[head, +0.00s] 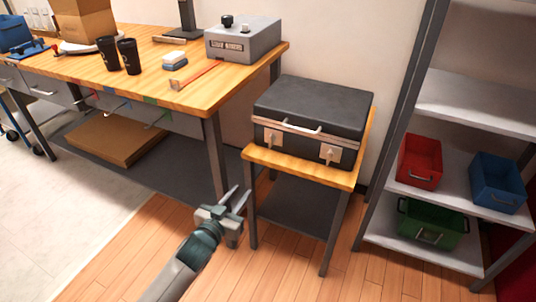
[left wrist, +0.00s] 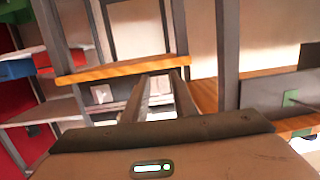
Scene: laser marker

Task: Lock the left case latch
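The black case (head: 313,103) lies closed on a small wooden-topped stand. A handle (head: 290,124) runs along its front, between the left latch (head: 273,138) and the right latch (head: 330,154); both show as pale plates with a tab. My left gripper (head: 241,195) is in front of and below the stand's left corner, apart from the case. Its fingers are spread, with nothing between them. My right gripper is out of view.
The stand (head: 255,157) has legs close to my left gripper. A workbench (head: 190,95) with a grey marking machine (head: 243,40) is at the left. A shelf rack with red (head: 420,162), blue (head: 497,180) and green (head: 432,224) bins is at the right. Floor in front is clear.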

